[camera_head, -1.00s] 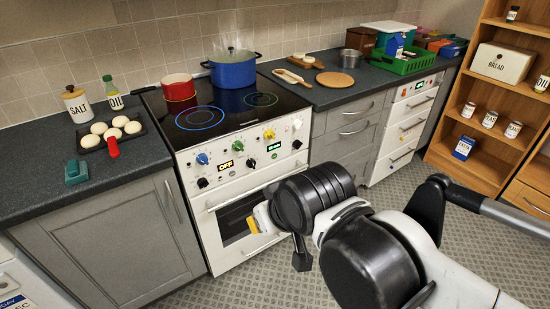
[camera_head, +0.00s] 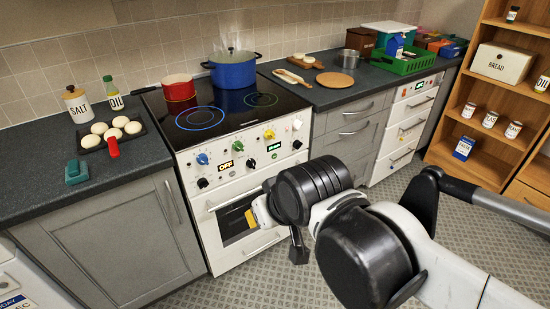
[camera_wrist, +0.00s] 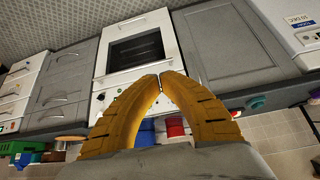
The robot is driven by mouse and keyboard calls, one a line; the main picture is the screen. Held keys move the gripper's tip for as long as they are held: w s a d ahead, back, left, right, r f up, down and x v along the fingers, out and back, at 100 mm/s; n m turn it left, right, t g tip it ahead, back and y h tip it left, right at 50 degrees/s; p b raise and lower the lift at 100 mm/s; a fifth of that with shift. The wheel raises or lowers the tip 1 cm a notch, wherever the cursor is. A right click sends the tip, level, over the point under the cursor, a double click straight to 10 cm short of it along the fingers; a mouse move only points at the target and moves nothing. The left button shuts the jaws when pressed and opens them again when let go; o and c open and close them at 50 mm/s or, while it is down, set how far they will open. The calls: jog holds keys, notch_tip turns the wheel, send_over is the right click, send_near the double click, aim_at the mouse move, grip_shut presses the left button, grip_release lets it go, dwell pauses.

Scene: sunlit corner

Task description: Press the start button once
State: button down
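No control in view has a readable start label, so I cannot tell which is the start button. The oven door (camera_wrist: 136,48) shows beyond the tips, upside down.
A red pot (camera_head: 178,87) and a steaming blue pot (camera_head: 233,70) stand on the hob. A white drawer unit (camera_head: 405,125) with a small panel stands right, beside wooden shelves (camera_head: 485,120). Floor before the cooker is open.

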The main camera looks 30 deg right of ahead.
jog(key=w+d+m, duration=0.2)
jog(key=w+d, duration=0.2)
jog(key=w, duration=0.9)
jog(key=m+t, duration=0.3)
jog(key=m, duration=0.2)
send_near(274, 156)
jog(key=s+d+f, duration=0.1)
jog(key=s+f, duration=0.3)
jog(key=f, duration=0.4)
jog(key=shift+s+d, duration=0.2)
jog(key=shift+d, duration=0.1)
jog(key=shift+w+a, duration=0.15)
jog(key=shift+w, duration=2.05)
jog(key=shift+w+a, duration=0.2)
jog(key=shift+w, duration=2)
jog(key=shift+w, duration=0.1)
jog(key=shift+w, duration=0.3)
